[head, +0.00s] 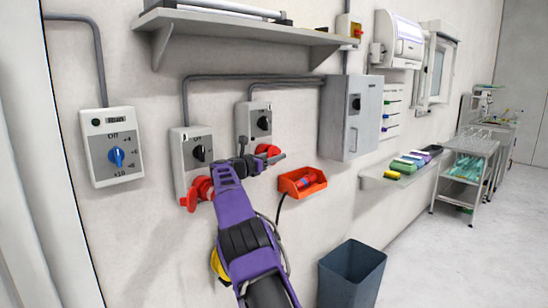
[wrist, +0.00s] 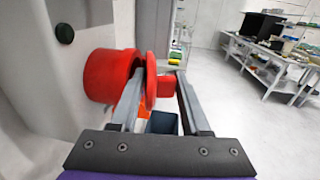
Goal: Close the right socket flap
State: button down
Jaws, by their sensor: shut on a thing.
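The right socket (head: 241,118) is a grey wall box with a black switch and a red outlet low on it. Its red flap (head: 268,149) shows just behind my gripper (head: 262,159). In the wrist view, the round red outlet (wrist: 108,76) is at the left and the red flap (wrist: 151,82) stands out from it, between the fingers of my gripper (wrist: 165,72). The fingers are shut on this flap; the exact contact is partly hidden. The left socket (head: 180,158) has a red outlet with its flap (head: 190,200) sticking out.
A box with a blue knob (head: 116,158) is at the left. An orange tray (head: 303,183) hangs on the wall right of my gripper. A dark blue bin (head: 350,275) stands on the floor below. A grey cabinet (head: 350,118) and a shelf (head: 400,178) are farther right.

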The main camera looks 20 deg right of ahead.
jog(key=shift+s+d+f, duration=0.1)
jog(key=shift+f, duration=0.15)
dwell(0.3)
jog(key=c, duration=0.6)
grip_release()
jog(key=shift+f+b, duration=0.2)
jog(key=shift+b, duration=0.35)
jog(key=shift+s+d+b+v, duration=0.45)
jog(key=shift+b+v, duration=1)
jog(key=shift+v, duration=1.8)
jog(key=shift+s+d+b+v, duration=0.15)
jog(key=shift+s+b+v, duration=0.95)
jog(key=shift+v, duration=2.15)
jog(key=shift+s+d+b+v, duration=0.15)
jog(key=shift+d+b+v, duration=0.15)
jog(key=shift+b+v, duration=2.25)
jog(key=shift+s+a+r+p, duration=0.15)
jog(key=shift+s+a+p, duration=0.2)
jog(key=shift+a+p, duration=0.3)
